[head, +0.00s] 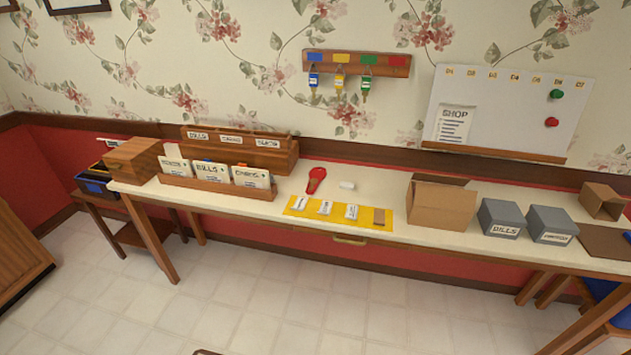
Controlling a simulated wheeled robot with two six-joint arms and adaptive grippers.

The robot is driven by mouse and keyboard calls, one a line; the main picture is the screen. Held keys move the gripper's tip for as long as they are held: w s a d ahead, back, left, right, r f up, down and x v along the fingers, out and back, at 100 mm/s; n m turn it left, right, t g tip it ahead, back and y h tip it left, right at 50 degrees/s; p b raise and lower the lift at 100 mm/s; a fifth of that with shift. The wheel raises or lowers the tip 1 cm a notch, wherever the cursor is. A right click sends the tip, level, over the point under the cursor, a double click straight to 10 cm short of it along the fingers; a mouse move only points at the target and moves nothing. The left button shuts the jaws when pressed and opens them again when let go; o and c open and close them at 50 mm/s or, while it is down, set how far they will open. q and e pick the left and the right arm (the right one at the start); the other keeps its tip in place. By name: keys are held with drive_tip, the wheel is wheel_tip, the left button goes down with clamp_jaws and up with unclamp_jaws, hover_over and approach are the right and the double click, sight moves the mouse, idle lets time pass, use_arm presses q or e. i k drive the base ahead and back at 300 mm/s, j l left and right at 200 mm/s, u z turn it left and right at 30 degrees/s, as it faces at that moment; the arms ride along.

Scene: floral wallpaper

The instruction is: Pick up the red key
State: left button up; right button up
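The red key (316,179) lies on the long cream table (285,209), near its middle, with its wider end toward the wall. A small white object (347,185) lies just to its right, apart from it. A wooden key rack (357,62) hangs on the wall above, with blue, yellow, green and red labels. Blue, yellow and green keys hang under their labels, and nothing hangs under the red one. Neither of my grippers shows in the head view.
A yellow mat (294,208) with small packets lies in front of the key. A wooden file rack (218,189) stands left, a cardboard box (441,204) and grey boxes (500,218) right. A whiteboard (508,113) hangs behind. The tiled floor in front is mostly clear.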

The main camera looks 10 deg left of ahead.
sight(317, 175)
drive_tip(key=i+j+u, duration=0.1)
drive_tip(key=j, duration=0.25)
drive_tip(key=i+j, duration=0.1)
drive_tip(key=j, duration=0.3)
drive_tip(key=i+j+u, duration=0.15)
drive_tip(key=j, duration=0.2)
drive_tip(key=i+j, duration=0.1)
drive_tip(key=j, duration=0.25)
drive_tip(key=i+j+u, duration=0.15)
drive_tip(key=j, duration=0.2)
drive_tip(key=i+j, duration=0.15)
drive_tip(key=j, duration=0.2)
drive_tip(key=u, duration=0.05)
